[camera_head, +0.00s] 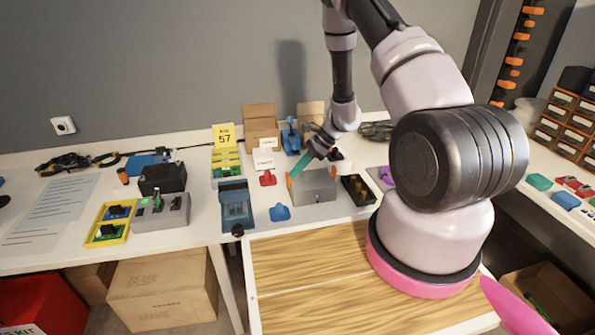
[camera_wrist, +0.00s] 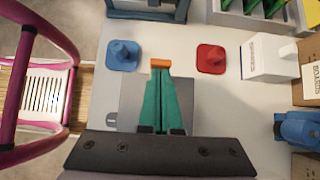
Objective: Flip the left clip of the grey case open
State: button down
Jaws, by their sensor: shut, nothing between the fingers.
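The grey case (camera_head: 313,189) stands on the white table in the middle of the head view. Its left clip (camera_head: 290,186) is an orange tab at the case's left end. It also shows in the wrist view as the orange clip (camera_wrist: 160,63) just past my fingertips. My gripper (camera_head: 294,174) has teal fingers, shut together and empty, reaching down over the case's left end. In the wrist view my gripper (camera_wrist: 162,76) covers part of the grey case (camera_wrist: 128,93). The fingertips are at or very near the clip; I cannot tell whether they touch.
A blue knobbed piece (camera_head: 280,212) and a red holder (camera_head: 267,179) stand left of the case. A black tray (camera_head: 358,190) stands close on its right. A blue device (camera_head: 236,206) is farther left, and cartons (camera_head: 261,125) stand behind.

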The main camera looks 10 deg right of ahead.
aim_at(287, 174)
jog(key=shift+a+r, duration=0.1)
jog(key=shift+a, duration=0.1)
jog(key=shift+a+r+h, duration=0.25)
jog(key=shift+a+h, duration=0.65)
jog(key=shift+h, duration=0.4)
jog(key=a+h, duration=0.2)
jog(key=shift+a+f+h, duration=0.15)
jog(key=shift+a+h, duration=0.15)
jog(key=shift+d, duration=0.15)
jog(key=shift+d+f, duration=0.35)
jog(key=shift+d, duration=0.2)
